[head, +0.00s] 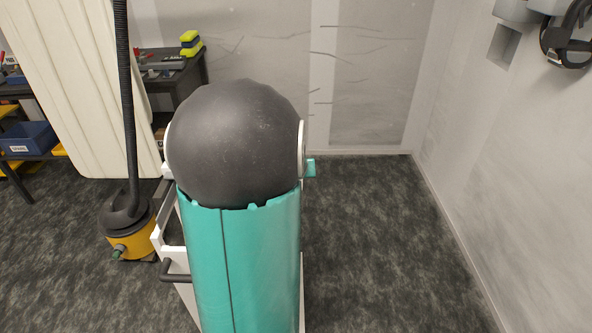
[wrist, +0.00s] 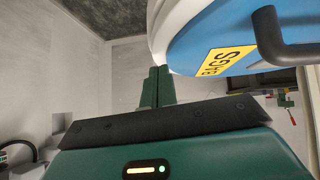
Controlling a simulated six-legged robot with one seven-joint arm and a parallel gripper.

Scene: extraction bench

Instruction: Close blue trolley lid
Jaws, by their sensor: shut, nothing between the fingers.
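In the wrist view, a blue panel with a white rounded rim (wrist: 195,42) fills the upper right. It bears a yellow label (wrist: 226,60) reading "BAGS" upside down, and a dark bar handle (wrist: 285,52). It looks like part of the blue trolley; whether it is the lid or the body, I cannot tell. My gripper (wrist: 157,84) is shut and empty, its green fingers close to the rim's left end; contact cannot be made out. In the head view my own arm covers the middle and hides the gripper and the blue panel.
In the head view, a yellow-and-black vacuum (head: 128,232) with an upright black hose (head: 125,90) stands left. A pale hanging sheet (head: 80,80) and a dark bench (head: 182,75) are behind. Carpet on the right (head: 375,230) is clear up to the grey wall (head: 515,170).

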